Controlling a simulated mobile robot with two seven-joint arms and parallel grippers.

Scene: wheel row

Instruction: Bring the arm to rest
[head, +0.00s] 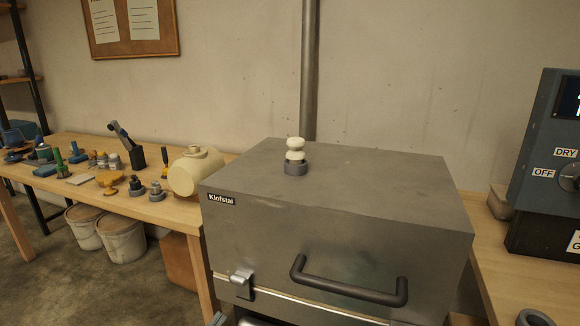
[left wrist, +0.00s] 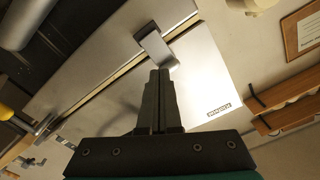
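My left gripper shows in the left wrist view (left wrist: 160,74), its two dark fingers together with nothing visible between them. The fingertips point at a grey metal latch (left wrist: 155,45) on the front of the grey box-shaped kiln; I cannot tell if they touch it. In the head view the kiln (head: 340,215) has its lid down, a dark bar handle (head: 348,285) and the latch (head: 241,280) at front left. Only a small grey piece, probably my left gripper, shows at the bottom edge below the latch. My right gripper is in neither view.
A white knobbed piece on a grey base (head: 296,155) stands on the kiln. A wooden bench (head: 170,211) at left holds a cream jar (head: 196,170) and several tools. Buckets (head: 122,238) stand below. A dark control box (head: 548,165) stands at right.

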